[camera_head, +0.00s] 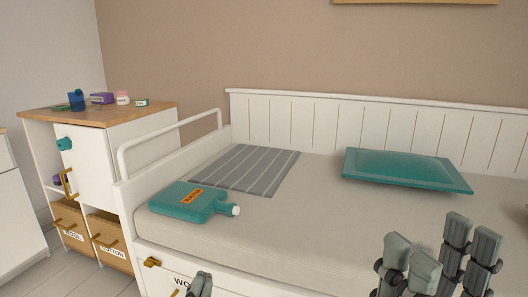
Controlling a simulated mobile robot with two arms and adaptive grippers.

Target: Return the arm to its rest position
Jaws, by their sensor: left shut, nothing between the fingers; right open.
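My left gripper (198,285) shows only as fingertips at the bottom edge, in front of the bed's front panel. Its fingers are together with nothing seen between them. My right gripper (438,258) is at the lower right, in front of the mattress. Its grey, black-jointed fingers point up and stand apart, with nothing between them. The rest of both arms is out of view.
A teal bottle-shaped item (183,204) with an orange label and a striped grey cloth (247,170) lie on the bed (285,232). A teal pillow (405,169) lies farther back. A cabinet (92,160) stands left, with small items on top. The mattress middle is clear.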

